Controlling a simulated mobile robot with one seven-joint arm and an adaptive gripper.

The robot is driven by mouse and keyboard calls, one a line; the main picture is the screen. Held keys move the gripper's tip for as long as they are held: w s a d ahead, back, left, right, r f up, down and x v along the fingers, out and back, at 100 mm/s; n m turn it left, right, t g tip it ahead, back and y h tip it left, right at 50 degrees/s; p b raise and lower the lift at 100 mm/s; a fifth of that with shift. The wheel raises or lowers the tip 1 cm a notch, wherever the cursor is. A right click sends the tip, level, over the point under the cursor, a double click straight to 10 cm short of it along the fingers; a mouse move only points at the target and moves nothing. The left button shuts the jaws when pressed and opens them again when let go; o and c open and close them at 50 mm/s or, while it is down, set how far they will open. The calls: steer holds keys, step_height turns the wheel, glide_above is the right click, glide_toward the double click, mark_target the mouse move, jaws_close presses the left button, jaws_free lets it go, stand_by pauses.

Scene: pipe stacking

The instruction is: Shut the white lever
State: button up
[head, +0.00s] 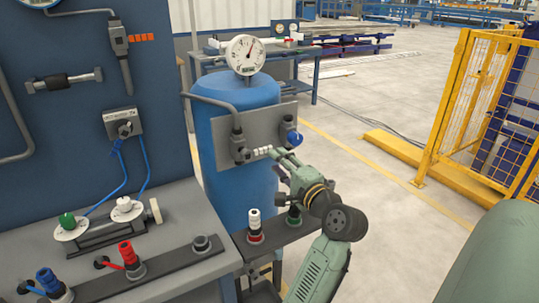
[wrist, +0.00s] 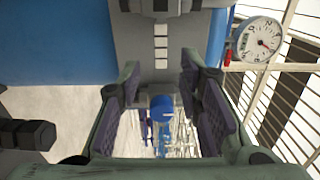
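The white lever (head: 262,151) is a short, banded white handle. It sticks out to the right from a dark valve (head: 239,148) on the grey plate of the blue tank. In the wrist view the lever (wrist: 161,42) runs down the upper middle, its free end pointing toward the gap between my fingers. My gripper (head: 277,154) is at the right end of the lever in the head view. In the wrist view my gripper (wrist: 165,82) has its two fingers spread wide with nothing held between them. I cannot tell whether a finger touches the lever.
A blue knob (head: 293,137) sits on the plate's right side. A gauge (head: 245,54) tops the blue tank (head: 235,100). The floor to the right is open up to the yellow fence (head: 480,100).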

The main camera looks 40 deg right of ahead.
steer(key=shift+v, duration=2.05)
